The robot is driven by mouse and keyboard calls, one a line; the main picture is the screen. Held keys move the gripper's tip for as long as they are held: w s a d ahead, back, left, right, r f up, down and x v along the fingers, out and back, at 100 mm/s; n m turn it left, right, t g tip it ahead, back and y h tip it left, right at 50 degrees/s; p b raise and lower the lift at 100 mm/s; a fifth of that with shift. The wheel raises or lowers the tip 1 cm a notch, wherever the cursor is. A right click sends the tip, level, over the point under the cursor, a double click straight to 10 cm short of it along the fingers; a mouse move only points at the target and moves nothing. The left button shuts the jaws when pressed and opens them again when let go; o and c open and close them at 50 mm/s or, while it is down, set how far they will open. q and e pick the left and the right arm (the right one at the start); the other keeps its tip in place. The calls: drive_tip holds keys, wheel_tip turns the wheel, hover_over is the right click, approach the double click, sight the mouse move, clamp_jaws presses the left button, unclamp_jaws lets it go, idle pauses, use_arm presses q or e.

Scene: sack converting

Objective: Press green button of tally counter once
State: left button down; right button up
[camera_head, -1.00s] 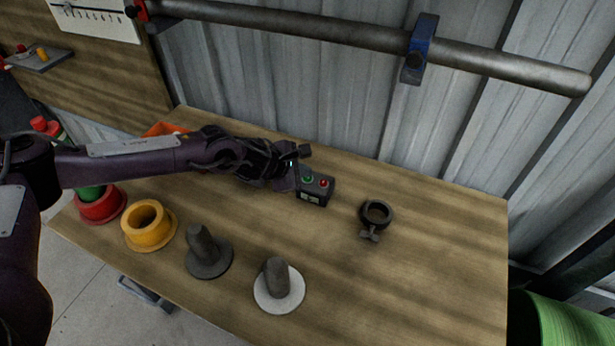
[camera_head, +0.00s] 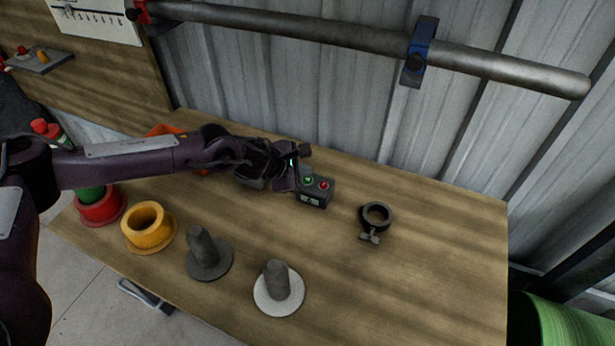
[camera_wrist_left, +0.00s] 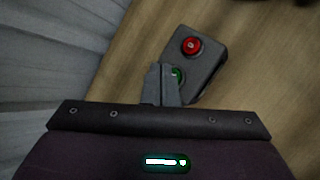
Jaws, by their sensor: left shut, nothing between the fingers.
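The tally counter (camera_head: 316,198) is a small dark box on the wooden table, with a green button (camera_head: 308,180), a red button (camera_head: 324,185) and a small display on its front face. In the left wrist view the counter (camera_wrist_left: 207,66) lies tilted, with the red button (camera_wrist_left: 191,46) farther away and the green button (camera_wrist_left: 178,75) partly hidden by my fingers. My left gripper (camera_wrist_left: 164,78) is shut and empty, its tips at the edge of the green button. I cannot tell whether they touch it. In the head view the left gripper (camera_head: 299,168) is just left of the button. My right gripper is not in view.
A dark ring clamp (camera_head: 375,218) lies right of the counter. Along the front stand a yellow flanged ring (camera_head: 148,228), a dark peg (camera_head: 206,255) and a peg on a white base (camera_head: 279,290). An orange bin (camera_head: 163,130) is behind my left arm. The table's right side is clear.

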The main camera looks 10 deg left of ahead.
use_arm(q)
drive_tip(key=shift+r, duration=0.25)
wheel_tip(320, 180, up, 5)
drive_tip(key=p, duration=0.2)
drive_tip(key=shift+p, duration=0.4)
drive_tip(key=shift+f, duration=0.1)
idle(0.7)
